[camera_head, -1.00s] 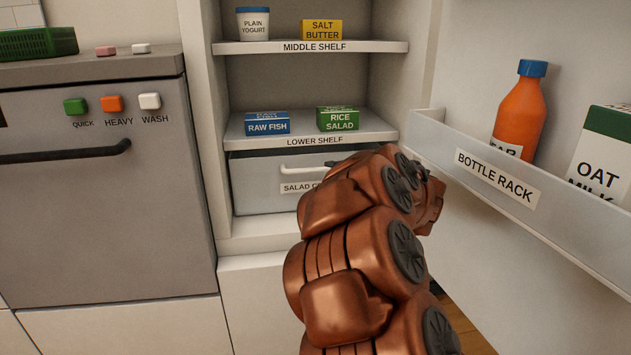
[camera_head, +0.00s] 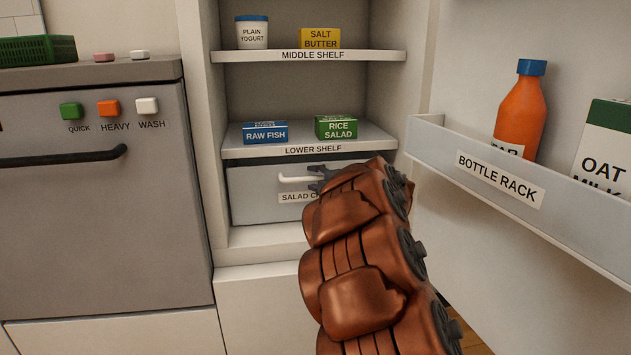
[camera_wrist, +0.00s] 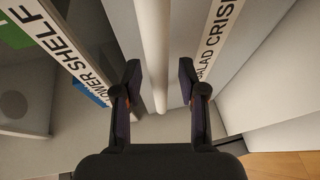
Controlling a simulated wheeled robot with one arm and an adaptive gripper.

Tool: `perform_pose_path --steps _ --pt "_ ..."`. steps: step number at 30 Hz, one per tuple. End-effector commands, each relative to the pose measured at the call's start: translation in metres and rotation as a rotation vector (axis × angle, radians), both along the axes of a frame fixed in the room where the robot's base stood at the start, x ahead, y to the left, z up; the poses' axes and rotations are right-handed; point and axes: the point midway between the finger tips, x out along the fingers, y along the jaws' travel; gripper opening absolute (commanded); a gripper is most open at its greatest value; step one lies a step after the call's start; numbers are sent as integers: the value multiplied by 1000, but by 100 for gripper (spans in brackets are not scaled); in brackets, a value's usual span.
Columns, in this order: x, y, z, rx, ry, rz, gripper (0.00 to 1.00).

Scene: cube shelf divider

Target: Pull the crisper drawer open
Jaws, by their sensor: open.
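The crisper drawer (camera_head: 262,197) is a pale grey drawer under the lower shelf of the fridge, and it sits in its bay. Its label reads "SALAD C…" in the head view and "…ALAD CRIS…" in the wrist view (camera_wrist: 219,30). Its white bar handle (camera_head: 298,179) runs across the upper front; my arm hides its right part. My gripper (camera_head: 322,180) is at the handle. In the wrist view the handle (camera_wrist: 152,50) passes between the two open dark fingers of my gripper (camera_wrist: 160,85). I cannot tell whether a finger touches it.
The lower shelf (camera_head: 309,149) above the drawer holds a blue raw fish box (camera_head: 265,132) and a green rice salad box (camera_head: 336,127). The open fridge door with its bottle rack (camera_head: 440,150) stands at the right, near my arm. A dishwasher (camera_head: 100,220) is at the left.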

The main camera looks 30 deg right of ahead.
Motion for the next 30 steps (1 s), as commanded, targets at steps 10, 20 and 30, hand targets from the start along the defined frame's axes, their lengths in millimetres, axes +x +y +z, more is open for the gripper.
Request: perform_pose_path --steps 10,20,30 --pt "0 0 1 0 -1 0 15" --pt "0 0 0 0 -1 0 0" --pt "0 0 0 0 -1 0 0"
